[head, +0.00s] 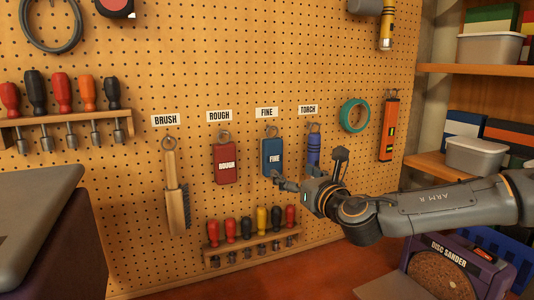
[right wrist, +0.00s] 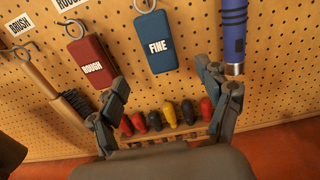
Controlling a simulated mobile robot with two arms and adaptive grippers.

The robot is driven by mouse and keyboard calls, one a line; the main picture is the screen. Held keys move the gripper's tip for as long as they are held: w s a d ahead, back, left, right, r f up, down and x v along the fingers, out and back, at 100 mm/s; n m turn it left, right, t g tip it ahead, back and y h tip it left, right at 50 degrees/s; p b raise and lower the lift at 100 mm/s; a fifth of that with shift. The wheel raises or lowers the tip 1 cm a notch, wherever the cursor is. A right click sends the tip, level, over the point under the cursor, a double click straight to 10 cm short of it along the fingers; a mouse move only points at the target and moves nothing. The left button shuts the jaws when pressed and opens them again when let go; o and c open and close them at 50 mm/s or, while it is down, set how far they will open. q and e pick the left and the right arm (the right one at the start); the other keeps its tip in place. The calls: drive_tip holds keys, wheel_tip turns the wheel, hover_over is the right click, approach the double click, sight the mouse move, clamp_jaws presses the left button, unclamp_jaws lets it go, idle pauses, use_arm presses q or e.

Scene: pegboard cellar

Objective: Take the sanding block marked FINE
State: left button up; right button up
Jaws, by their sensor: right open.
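The blue sanding block marked FINE (head: 271,155) hangs by a ring on the pegboard under a FINE label (head: 266,113). It also shows in the right wrist view (right wrist: 156,46), upright and ahead of the fingers. My right gripper (head: 308,170) is open and empty in front of the board, just right of the block's lower part. One finger overlaps the block's lower edge in the head view; I cannot tell whether they touch. In the right wrist view the open fingers (right wrist: 163,82) sit below the block, one to each side. My left gripper is not in view.
The red ROUGH block (head: 224,170) hangs to the left, beside a brush (head: 172,190). A blue torch (head: 313,150) hangs close on the right, partly behind my gripper. A lower screwdriver rack (head: 250,246) sits below. A disc sander (head: 440,270) stands under my right arm.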

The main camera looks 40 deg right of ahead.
sight(275, 156)
drive_tip(key=p+x, duration=0.2)
drive_tip(key=x, duration=0.4)
drive_tip(key=shift+w+d+r+p, duration=0.1)
drive_tip(key=shift+p, duration=0.3)
drive_tip(key=shift+w+d, duration=0.15)
drive_tip(key=shift+w, duration=0.15)
drive_tip(key=shift+w+r+p, duration=0.15)
drive_tip(key=shift+w+p, duration=0.1)
drive_tip(key=shift+p, duration=0.35)
drive_tip(key=p+x, duration=0.3)
drive_tip(key=shift+w+r, duration=0.25)
drive_tip(key=shift+r, duration=0.05)
drive_tip(key=shift+w+d+f+p, duration=0.2)
drive_tip(key=shift+w+p, duration=0.1)
drive_tip(key=shift+w, duration=0.3)
drive_tip(key=c, duration=1.3)
